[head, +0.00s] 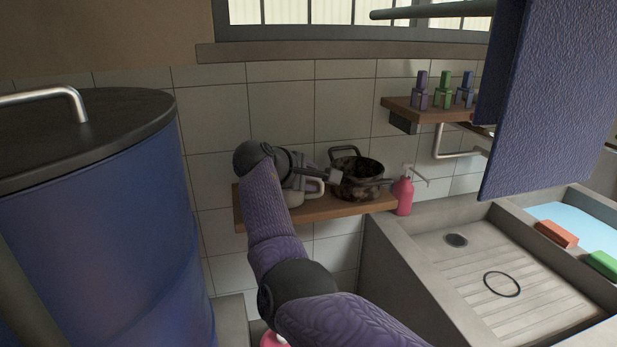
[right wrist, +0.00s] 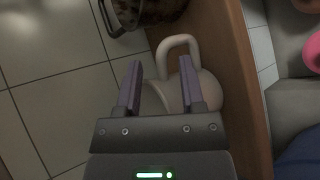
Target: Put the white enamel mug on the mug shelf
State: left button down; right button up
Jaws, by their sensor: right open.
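The white enamel mug (head: 293,199) stands on a lower wooden wall shelf (head: 330,210), at its left part. My right gripper (head: 322,177) is over this shelf at the mug and partly covers it. In the right wrist view the right gripper (right wrist: 161,64) is open. The mug (right wrist: 210,91) lies ahead of and partly behind the right finger, its handle showing beyond the fingertips. I cannot tell whether the fingers touch it. Which shelf is the mug shelf is not clear from the pictures. My left gripper is not in view.
A dark pot (head: 362,186) stands on the shelf just right of the mug. A pink bottle (head: 402,196) is at the shelf's right end. A higher shelf (head: 425,109) holds small coloured pieces. A blue barrel (head: 100,250) fills the left; a sink (head: 470,270) is at right.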

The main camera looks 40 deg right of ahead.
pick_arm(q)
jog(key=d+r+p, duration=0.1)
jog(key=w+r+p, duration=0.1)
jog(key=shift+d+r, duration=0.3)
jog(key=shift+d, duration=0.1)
pick_arm(e)
jog(key=v, duration=0.7)
jog(key=shift+a, duration=0.2)
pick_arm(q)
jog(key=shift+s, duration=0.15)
pick_arm(e)
jog(key=shift+r, duration=0.1)
